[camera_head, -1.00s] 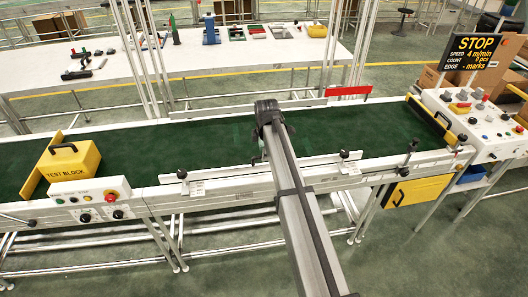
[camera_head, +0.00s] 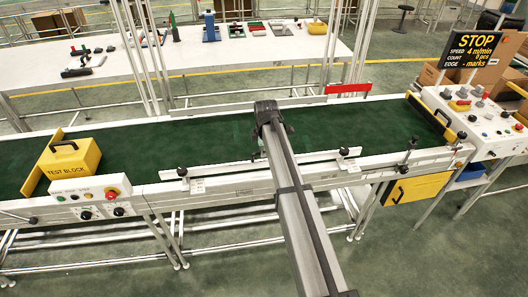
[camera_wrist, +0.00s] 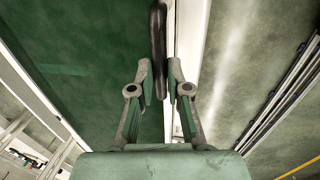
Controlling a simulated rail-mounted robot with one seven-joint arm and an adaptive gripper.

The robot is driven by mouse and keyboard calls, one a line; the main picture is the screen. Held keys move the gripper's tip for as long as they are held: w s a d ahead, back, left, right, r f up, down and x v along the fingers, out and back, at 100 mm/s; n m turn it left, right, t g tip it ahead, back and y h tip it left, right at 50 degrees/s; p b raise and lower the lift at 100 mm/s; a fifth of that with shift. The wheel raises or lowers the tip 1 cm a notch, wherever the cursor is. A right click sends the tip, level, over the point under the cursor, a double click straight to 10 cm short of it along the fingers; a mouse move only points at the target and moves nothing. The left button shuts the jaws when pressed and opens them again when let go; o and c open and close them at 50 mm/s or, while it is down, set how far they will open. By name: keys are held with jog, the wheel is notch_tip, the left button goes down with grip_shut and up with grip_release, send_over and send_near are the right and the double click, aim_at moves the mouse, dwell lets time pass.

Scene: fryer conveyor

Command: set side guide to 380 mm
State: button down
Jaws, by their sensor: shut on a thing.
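The side guide (camera_head: 225,167) is a long white rail along the near edge of the green belt (camera_head: 335,123). Black knobs (camera_head: 182,171) stand near its two ends, above small labelled brackets (camera_head: 198,185) on the frame. In the wrist view the white rail (camera_wrist: 184,35) runs up the picture beside a black handle (camera_wrist: 158,40). My gripper (camera_wrist: 161,82) has its two fingers closed around the lower part of this handle, by the rail. In the head view my arm hides the grip. I cannot read a scale value.
A yellow test block (camera_head: 75,160) lies on the belt at the left. A control box (camera_head: 90,194) is on the near frame. A black sign (camera_head: 477,50) reading STOP stands over a control panel (camera_head: 480,118) at the right. A white table (camera_head: 250,48) with tools stands behind.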

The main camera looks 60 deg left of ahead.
jog(key=a, duration=0.2)
jog(key=w+a, duration=0.1)
jog(key=shift+w+a, duration=0.15)
jog(key=shift+a, duration=0.2)
jog(key=c, duration=1.4)
grip_release()
jog(key=shift+r, duration=0.1)
jog(key=shift+o, duration=1.3)
notch_tip(320, 180, up, 12)
jog(key=d, duration=0.2)
jog(key=shift+s+d, duration=0.15)
jog(key=shift+s, duration=0.25)
